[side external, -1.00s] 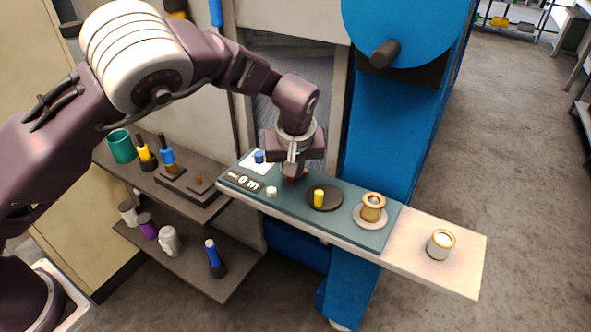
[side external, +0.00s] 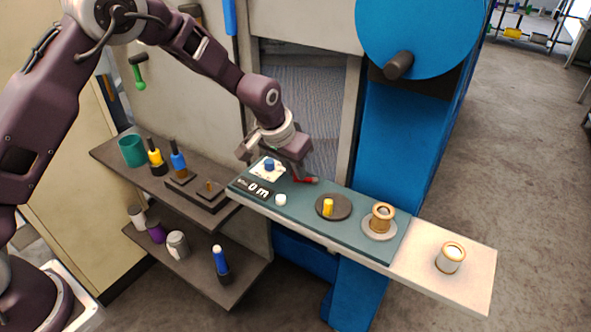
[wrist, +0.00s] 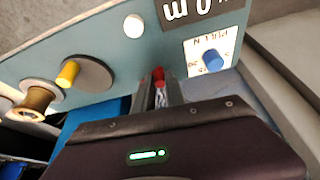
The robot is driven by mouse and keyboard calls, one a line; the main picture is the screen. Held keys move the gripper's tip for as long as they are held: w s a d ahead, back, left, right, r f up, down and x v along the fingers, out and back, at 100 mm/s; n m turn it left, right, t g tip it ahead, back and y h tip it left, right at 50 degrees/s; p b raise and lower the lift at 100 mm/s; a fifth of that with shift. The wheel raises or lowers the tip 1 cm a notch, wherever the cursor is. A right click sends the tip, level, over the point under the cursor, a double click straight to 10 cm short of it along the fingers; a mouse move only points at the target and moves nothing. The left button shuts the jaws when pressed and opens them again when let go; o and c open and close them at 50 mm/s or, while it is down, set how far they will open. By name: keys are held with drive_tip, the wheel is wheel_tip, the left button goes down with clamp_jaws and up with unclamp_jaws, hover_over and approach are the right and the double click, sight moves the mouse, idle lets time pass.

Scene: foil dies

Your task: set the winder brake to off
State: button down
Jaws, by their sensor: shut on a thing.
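My gripper (side external: 301,173) is shut on a small red handle (side external: 311,180) at the back edge of the teal panel (side external: 352,222). In the wrist view the fingers (wrist: 160,92) close around this red piece (wrist: 158,74), and only its tip shows beyond them. A blue knob (side external: 269,165) stands on a white labelled plate (side external: 258,172), left of the gripper. The knob also shows in the wrist view (wrist: 212,60), where the plate's lettering is upside down and only partly legible. I cannot tell from the lettering which control is the brake.
The panel also bears a "0 m" display (side external: 257,189), a white button (side external: 281,200), a yellow peg (side external: 327,207) on a dark disc and a copper-coloured spool (side external: 382,217). Shelves with bottles are at left.

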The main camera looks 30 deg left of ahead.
drive_tip(key=shift+w+m, duration=0.15)
drive_tip(key=shift+m, duration=0.15)
drive_tip(key=c, duration=1.4)
unclamp_jaws()
drive_tip(key=v, duration=0.7)
drive_tip(key=shift+a+r, duration=0.1)
drive_tip(key=shift+a, duration=0.05)
